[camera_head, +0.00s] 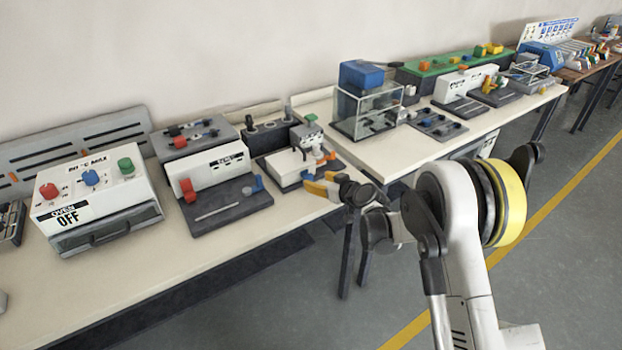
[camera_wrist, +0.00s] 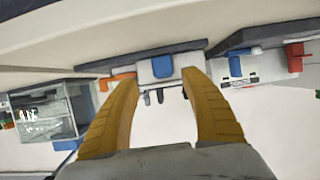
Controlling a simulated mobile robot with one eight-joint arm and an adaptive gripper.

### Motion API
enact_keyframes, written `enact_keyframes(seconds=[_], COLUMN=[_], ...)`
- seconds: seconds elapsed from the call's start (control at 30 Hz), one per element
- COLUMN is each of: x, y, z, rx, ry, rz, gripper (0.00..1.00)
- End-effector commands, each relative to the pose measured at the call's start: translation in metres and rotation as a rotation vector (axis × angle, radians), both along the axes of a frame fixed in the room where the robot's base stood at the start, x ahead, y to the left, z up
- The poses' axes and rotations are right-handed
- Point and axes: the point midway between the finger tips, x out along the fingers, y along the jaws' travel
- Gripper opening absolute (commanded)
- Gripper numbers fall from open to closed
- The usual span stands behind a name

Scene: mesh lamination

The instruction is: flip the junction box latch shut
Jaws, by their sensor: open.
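A small white device on a dark base, which looks like the junction box (camera_head: 285,166), stands near the table's front edge. In the wrist view, turned upside down, it shows a blue latch-like part (camera_wrist: 162,67) and an orange lever (camera_wrist: 118,78) beside it. My gripper (camera_head: 314,182) is open and empty, just in front of the device's right side. In the wrist view its two yellow fingers (camera_wrist: 159,82) frame the blue part, seemingly without touching it. Whether the latch is up or down is not clear.
Left of the device is a white unit with a red lever (camera_head: 187,190) and blue knob, then an oven box (camera_head: 98,205). A clear case with a blue top (camera_head: 361,77) stands to the right on another table. The front table edge (camera_head: 200,262) is close below.

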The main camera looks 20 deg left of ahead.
Motion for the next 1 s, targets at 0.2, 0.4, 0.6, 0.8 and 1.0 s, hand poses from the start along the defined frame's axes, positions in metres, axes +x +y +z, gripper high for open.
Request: enact_keyframes(seconds=[0.2, 0.4, 0.6, 0.8, 1.0], x=[-0.024, -0.031, -0.032, -0.032, -0.036], y=[-0.029, -0.038, -0.038, -0.038, -0.056], z=[0.016, 0.02, 0.02, 0.021, 0.048], rx=[0.0, -0.001, -0.001, -0.001, -0.016], ry=[-0.001, -0.001, -0.001, -0.001, 0.03], rz=[-0.002, -0.001, -0.001, -0.001, -0.027], gripper=[0.54, 0.54, 0.54, 0.54, 0.54])
